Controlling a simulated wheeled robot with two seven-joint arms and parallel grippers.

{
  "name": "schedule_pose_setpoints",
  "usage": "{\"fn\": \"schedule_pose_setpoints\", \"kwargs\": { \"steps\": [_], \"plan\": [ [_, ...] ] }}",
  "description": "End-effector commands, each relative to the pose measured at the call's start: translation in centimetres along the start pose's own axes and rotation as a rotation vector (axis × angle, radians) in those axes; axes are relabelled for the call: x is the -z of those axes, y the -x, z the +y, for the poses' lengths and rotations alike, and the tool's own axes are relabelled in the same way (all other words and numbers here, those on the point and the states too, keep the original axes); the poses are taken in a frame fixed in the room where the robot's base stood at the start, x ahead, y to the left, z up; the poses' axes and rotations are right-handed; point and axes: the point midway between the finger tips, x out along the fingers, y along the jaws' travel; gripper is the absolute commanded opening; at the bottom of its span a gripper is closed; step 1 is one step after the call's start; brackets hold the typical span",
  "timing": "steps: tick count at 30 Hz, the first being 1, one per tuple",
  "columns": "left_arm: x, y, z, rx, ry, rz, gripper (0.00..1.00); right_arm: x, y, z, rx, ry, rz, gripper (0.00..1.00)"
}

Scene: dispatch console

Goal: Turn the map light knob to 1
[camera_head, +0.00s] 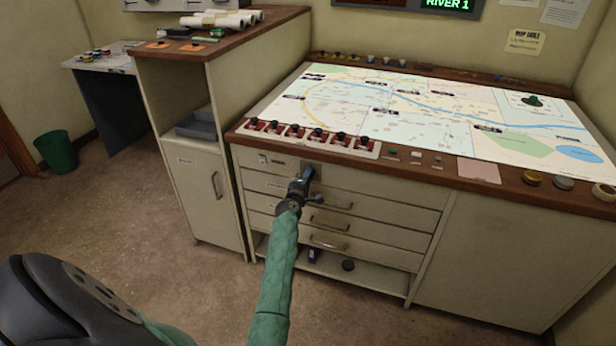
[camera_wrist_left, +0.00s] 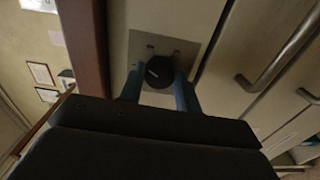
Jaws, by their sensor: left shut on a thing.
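The map light knob is a round black knob (camera_wrist_left: 159,71) with a light pointer mark, on a grey metal plate (camera_wrist_left: 150,44) in the left wrist view. The plate sits on the console's front face, just under the wooden edge. My left gripper (camera_wrist_left: 158,88) has its two blue fingers on either side of the knob, shut on it. In the head view my left gripper (camera_head: 308,174) is at the upper front of the console, and it hides the knob there. The marks around the knob are too small to read. My right gripper is not in view.
Drawers with metal handles (camera_head: 330,222) lie below and beside my left gripper. The lit map table (camera_head: 420,110) is above, with a row of red switch units (camera_head: 310,136) along its near edge. A cabinet (camera_head: 205,185) stands to the left.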

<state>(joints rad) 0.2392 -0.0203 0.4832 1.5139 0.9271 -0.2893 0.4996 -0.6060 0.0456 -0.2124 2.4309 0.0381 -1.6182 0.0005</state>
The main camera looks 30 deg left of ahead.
Motion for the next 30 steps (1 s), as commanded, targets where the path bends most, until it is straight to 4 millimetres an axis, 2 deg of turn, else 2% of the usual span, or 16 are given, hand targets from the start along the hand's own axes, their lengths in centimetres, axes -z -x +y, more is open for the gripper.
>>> {"fn": "schedule_pose_setpoints", "kwargs": {
  "steps": [6,17,24,30],
  "plan": [
    [0.1,0.0,0.2,0.0,0.2,0.002,0.1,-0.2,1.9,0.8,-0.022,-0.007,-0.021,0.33],
    [0.1,0.0,0.1,0.0,0.457,0.002,0.1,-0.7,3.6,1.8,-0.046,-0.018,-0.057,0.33],
    [0.2,0.0,0.1,0.0,0.543,0.002,0.1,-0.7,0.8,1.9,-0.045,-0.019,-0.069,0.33],
    [0.2,0.0,0.1,-0.001,0.57,0.001,0.1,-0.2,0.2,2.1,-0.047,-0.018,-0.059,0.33]
  ]
}}
